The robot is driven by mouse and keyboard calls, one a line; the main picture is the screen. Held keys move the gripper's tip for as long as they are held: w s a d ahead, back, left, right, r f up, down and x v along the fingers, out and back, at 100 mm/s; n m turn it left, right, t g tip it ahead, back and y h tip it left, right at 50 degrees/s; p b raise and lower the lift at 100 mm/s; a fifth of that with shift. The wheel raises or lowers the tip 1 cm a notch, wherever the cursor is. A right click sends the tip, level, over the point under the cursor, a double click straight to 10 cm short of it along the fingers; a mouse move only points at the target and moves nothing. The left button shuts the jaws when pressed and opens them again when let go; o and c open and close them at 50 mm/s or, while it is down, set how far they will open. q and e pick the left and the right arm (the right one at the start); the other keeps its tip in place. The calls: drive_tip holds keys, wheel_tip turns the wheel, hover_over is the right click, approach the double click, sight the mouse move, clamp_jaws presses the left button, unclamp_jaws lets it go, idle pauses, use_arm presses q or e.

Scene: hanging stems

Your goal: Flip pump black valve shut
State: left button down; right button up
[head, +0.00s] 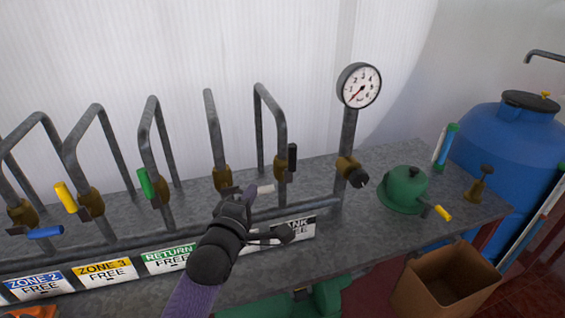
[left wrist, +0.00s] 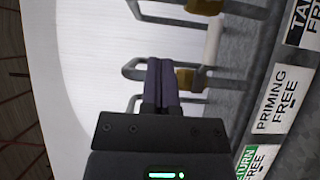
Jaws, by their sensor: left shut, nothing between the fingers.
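The valve with the black handle (head: 292,158) sits on a brass body (head: 281,170) on the bent pipe left of the gauge. Its handle stands upright along the pipe's right side. My left gripper (head: 240,194) is below and left of it, near the white valve handle (head: 265,189), which points sideways. I cannot tell whether the gripper touches the white handle. In the left wrist view my left gripper's fingers (left wrist: 162,75) are together and empty, with a brass valve body (left wrist: 185,78) behind them and the white handle (left wrist: 213,42) beyond. My right gripper is not in view.
Green (head: 146,183), yellow (head: 66,197) and blue (head: 45,233) valve handles stand to the left. A green pump lid (head: 405,188) lies on the bench beyond. A cardboard box (head: 440,285) is on the floor.

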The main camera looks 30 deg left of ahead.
sight(291, 164)
use_arm(q)
drive_tip(key=w+b, duration=0.2)
drive_tip(key=w, duration=1)
drive_tip(key=shift+w+a, duration=0.25)
drive_tip(key=shift+a, duration=0.05)
